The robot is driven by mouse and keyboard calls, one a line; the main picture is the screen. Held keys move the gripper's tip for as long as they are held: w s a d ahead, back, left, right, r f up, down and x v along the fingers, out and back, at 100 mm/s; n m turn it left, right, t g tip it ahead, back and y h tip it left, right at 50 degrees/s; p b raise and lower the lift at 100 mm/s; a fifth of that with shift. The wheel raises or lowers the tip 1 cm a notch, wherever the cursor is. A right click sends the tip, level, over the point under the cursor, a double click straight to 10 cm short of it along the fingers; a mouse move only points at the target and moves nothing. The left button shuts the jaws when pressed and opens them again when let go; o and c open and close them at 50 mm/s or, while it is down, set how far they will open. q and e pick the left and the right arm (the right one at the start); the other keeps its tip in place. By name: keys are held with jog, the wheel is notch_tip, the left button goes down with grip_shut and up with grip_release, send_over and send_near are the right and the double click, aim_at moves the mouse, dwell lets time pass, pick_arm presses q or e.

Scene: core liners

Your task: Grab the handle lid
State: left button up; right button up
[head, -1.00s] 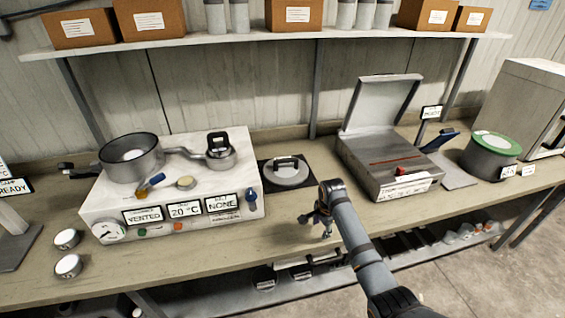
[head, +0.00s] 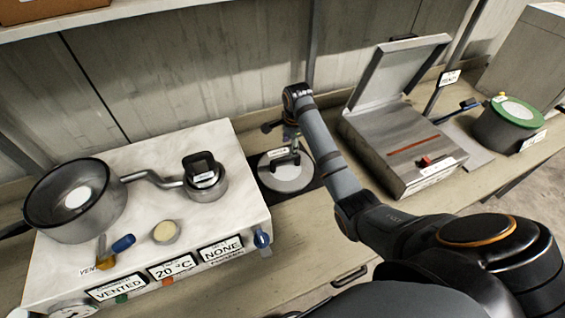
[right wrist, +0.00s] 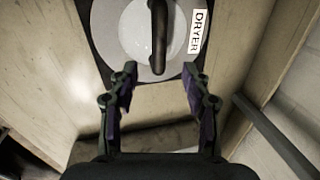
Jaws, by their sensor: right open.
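The handle lid (head: 287,182) is a round, pale grey disc with a dark upright handle, lying on a dark mat on the bench, right of the white machine. In the right wrist view the lid (right wrist: 135,48) is at the top, with a "DRYER" label on its right side. My right gripper (head: 281,133) is over the lid, partly covering it in the head view. In the right wrist view its fingers (right wrist: 160,70) are apart and empty, with the near end of the handle between their tips in the picture. I cannot tell the gap in depth. My left gripper is not in view.
The white machine (head: 150,225) stands left, bearing a dark pot (head: 75,220) and a small black-topped cup (head: 204,186). A grey box with a raised cover (head: 400,150) and a green-topped canister (head: 505,130) stand right. Bare bench (head: 300,225) lies in front of the lid.

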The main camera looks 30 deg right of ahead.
aim_at(286, 158)
jog(key=f, duration=0.2)
jog(key=w+f, duration=0.1)
jog(key=f, duration=0.1)
jog(key=shift+f, duration=0.1)
jog(key=shift+w+a+f+p, duration=0.15)
jog(key=shift+f+p, duration=0.5)
jog(key=shift+f, duration=0.05)
jog(key=f, duration=0.3)
jog(key=shift+w+a+f+p, duration=0.2)
jog(key=shift+f+p, duration=0.1)
jog(key=shift+f, duration=0.05)
jog(key=shift+w+f, duration=0.15)
jog(key=shift+f, duration=0.1)
jog(key=c, duration=0.9)
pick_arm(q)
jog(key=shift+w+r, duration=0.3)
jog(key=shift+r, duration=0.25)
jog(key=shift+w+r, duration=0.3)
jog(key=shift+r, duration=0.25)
pick_arm(e)
grip_shut()
jog(key=shift+r, duration=0.15)
